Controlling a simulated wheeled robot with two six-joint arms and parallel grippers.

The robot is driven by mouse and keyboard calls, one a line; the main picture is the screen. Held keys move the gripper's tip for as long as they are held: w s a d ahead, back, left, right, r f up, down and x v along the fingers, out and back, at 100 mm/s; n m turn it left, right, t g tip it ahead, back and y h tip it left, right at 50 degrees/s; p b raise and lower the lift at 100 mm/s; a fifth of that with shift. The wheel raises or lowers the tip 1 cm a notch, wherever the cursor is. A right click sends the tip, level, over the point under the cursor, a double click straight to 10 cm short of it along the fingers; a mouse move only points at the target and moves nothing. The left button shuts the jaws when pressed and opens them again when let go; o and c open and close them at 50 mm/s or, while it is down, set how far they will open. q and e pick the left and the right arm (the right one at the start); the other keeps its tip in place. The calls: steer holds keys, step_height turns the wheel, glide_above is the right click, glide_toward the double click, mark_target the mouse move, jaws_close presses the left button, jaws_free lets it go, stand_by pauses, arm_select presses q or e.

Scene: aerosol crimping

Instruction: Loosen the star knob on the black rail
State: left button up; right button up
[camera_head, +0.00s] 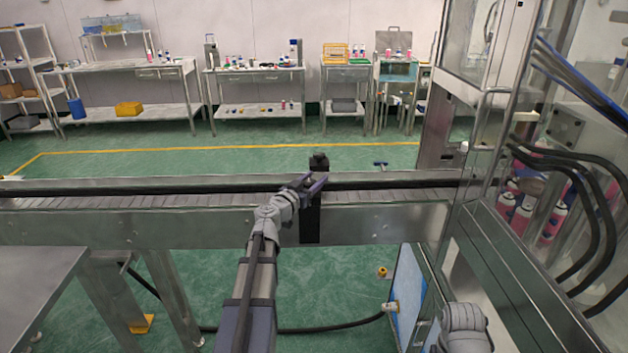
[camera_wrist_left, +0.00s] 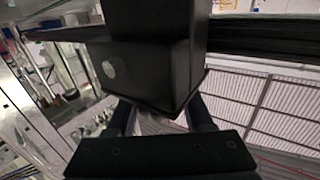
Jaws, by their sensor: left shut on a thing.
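The black rail (camera_head: 400,184) runs along the conveyor in the head view. A black clamp block on a post (camera_head: 311,222) stands at the rail, with a dark piece (camera_head: 318,161) on top. My left gripper (camera_head: 314,184) is at the near side of this clamp, just below its top, and is shut on the star knob there. The knob's lobes are hidden by the fingers and the block. In the left wrist view the black block (camera_wrist_left: 155,60) with a round pale disc fills the upper middle, and the gripper (camera_wrist_left: 160,122) reaches to just under it. My right gripper is not in view.
The conveyor's steel side (camera_head: 80,228) runs across the view. A clear-walled machine with black hoses (camera_head: 590,200) and pink bottles stands at the right. A steel table (camera_head: 35,285) is at the lower left. Benches (camera_head: 255,78) stand along the far wall, beyond open green floor.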

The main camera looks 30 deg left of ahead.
mark_target(304, 181)
arm_select(q)
jaws_close()
